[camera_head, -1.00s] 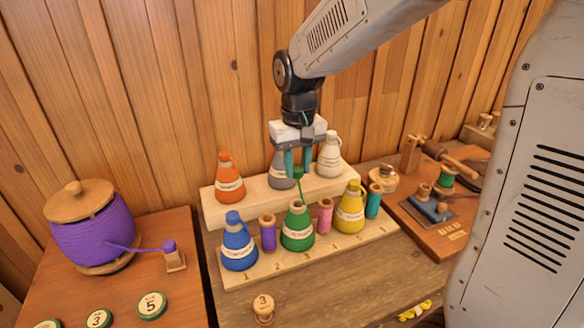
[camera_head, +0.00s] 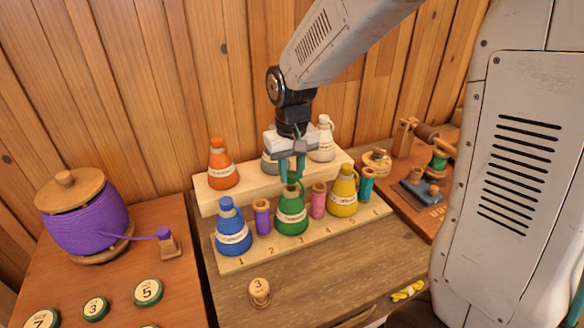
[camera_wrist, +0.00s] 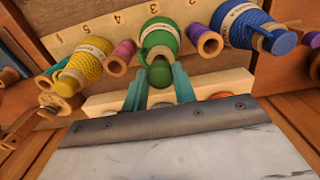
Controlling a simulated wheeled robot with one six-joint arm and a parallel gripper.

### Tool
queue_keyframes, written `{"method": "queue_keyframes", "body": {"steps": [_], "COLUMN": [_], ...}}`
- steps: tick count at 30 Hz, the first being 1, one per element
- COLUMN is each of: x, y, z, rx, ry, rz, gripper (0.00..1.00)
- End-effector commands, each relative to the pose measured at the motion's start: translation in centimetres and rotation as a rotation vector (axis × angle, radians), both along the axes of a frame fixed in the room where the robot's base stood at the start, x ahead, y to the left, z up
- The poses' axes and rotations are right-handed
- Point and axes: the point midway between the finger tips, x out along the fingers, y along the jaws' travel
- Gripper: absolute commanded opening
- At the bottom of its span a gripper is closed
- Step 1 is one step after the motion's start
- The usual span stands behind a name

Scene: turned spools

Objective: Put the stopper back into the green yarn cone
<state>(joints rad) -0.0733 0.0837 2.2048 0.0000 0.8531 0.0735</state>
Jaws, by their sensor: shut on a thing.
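The green yarn cone (camera_head: 292,216) stands in the front row of the pale rack, between a purple spool and a pink spool. In the wrist view the cone (camera_wrist: 158,38) is just beyond my fingertips. My gripper (camera_head: 292,176) is shut on the green stopper (camera_wrist: 160,72), whose rounded head shows between the two teal fingers. The stopper is right at the cone's mouth in the head view. The fingers partly cover it, and I cannot tell how far it is inside the mouth.
A blue cone (camera_head: 233,232) and a yellow cone (camera_head: 342,196) stand on either side, with purple (camera_head: 262,217) and pink (camera_head: 318,202) spools close by. Orange (camera_head: 221,170), grey and white cones stand on the raised shelf behind. The table in front is mostly clear.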

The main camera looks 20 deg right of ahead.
Motion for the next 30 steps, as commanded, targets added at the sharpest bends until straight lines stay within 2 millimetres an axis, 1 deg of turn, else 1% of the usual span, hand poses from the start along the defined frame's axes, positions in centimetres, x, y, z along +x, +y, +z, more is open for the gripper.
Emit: {"method": "queue_keyframes", "body": {"steps": [11,27,28,29,30], "x": [0.0,0.0,0.0,0.0,0.0], "y": [0.0,0.0,0.0,0.0,0.0], "z": [-0.2,-2.3,-2.3,-2.3,-2.3], "rx": [0.000,0.000,0.000,0.000,0.000], "ry": [0.001,0.002,0.001,0.001,0.001], "rz": [0.000,0.000,0.000,0.000,0.000], "gripper": [0.06,0.06,0.30,0.38,0.49]}}
